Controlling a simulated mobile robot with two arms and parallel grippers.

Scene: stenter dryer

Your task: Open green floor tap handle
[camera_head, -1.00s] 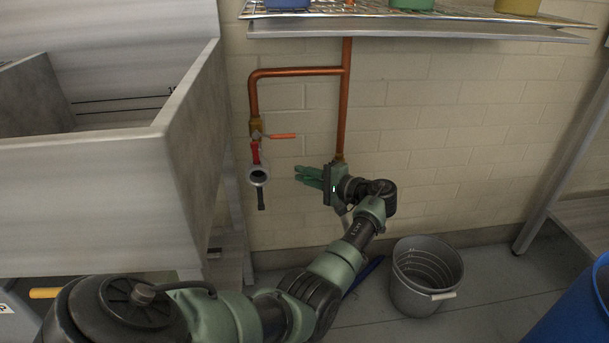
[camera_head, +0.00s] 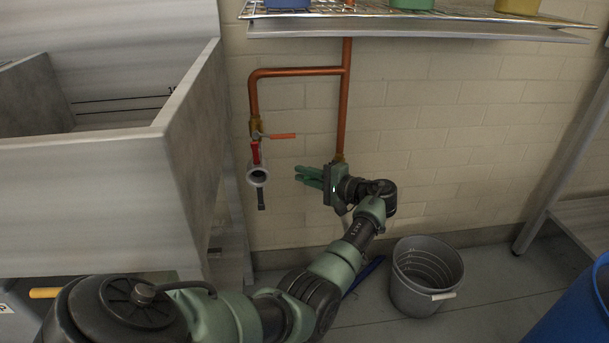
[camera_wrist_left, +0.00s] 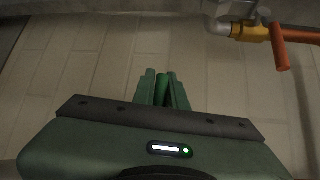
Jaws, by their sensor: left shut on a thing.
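My left gripper (camera_head: 300,174) is low against the tiled wall, at the foot of the vertical copper pipe (camera_head: 344,110), with its fingers pointing left. It is shut on the green tap handle (camera_wrist_left: 162,90), which shows in the left wrist view as a green bar between the two green fingers (camera_wrist_left: 162,78). In the head view, handle and fingers are close in colour and hard to tell apart, and my wrist hides the tap body. My right gripper is not in view.
A second tap with an orange lever (camera_head: 283,136) and red part sits left of my gripper. A metal sink (camera_head: 190,130) stands at left. A grey bucket (camera_head: 427,275) is on the floor, a blue barrel (camera_head: 580,310) at right. A shelf (camera_head: 420,30) hangs above.

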